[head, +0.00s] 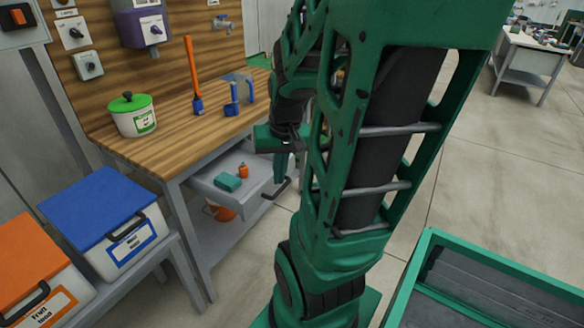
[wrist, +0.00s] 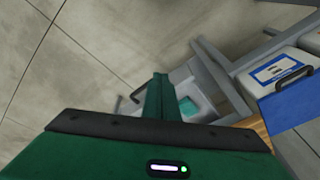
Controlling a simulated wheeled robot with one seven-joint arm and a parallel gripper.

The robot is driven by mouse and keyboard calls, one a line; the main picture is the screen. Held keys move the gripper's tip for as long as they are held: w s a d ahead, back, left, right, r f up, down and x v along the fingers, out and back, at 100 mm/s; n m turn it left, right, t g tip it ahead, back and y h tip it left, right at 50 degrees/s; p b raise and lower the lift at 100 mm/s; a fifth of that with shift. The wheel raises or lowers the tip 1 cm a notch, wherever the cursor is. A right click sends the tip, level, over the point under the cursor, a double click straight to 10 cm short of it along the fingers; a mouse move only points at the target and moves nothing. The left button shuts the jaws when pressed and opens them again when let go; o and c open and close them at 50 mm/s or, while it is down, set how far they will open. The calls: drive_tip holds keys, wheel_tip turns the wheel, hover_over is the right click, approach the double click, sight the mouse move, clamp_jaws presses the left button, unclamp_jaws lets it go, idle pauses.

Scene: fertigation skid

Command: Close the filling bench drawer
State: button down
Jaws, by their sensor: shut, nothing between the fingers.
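The filling bench drawer (head: 250,172) is pulled out under the wooden bench top, a light grey tray with a dark bar handle (head: 275,189) on its front. A teal block (head: 228,182) and a small orange item (head: 243,171) lie in it. In the wrist view the drawer (wrist: 184,88) shows partly behind the fingers, with the teal block (wrist: 187,106) inside. My gripper (head: 281,172) is shut and empty, its fingers pointing down close to the drawer's front in the head view. I cannot tell if it touches. The fingers also show in the wrist view (wrist: 160,80).
The bench top (head: 175,135) holds a white pot with a green lid (head: 133,115), an orange-handled tool (head: 193,75) and a blue-handled jug (head: 240,92). Blue (head: 110,222) and orange (head: 40,275) boxes stand at left. An orange bucket (head: 220,212) sits below the drawer.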

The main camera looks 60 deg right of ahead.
drive_tip(key=w+d+f+m+t+h, duration=0.1)
drive_tip(key=w+d+f+m+t, duration=0.15)
drive_tip(key=d+f, duration=0.45)
drive_tip(key=m+t+h, duration=0.2)
drive_tip(key=m, duration=0.3)
approach(292, 170)
wheel_tip(292, 170, down, 3)
drive_tip(key=w, duration=0.1)
drive_tip(key=shift+w+d+f+n+g, duration=0.15)
drive_tip(key=shift+w+d+n+g, duration=0.1)
drive_tip(key=shift+w+d, duration=0.4)
drive_tip(key=shift+w+a, duration=0.1)
drive_tip(key=shift+a, duration=0.05)
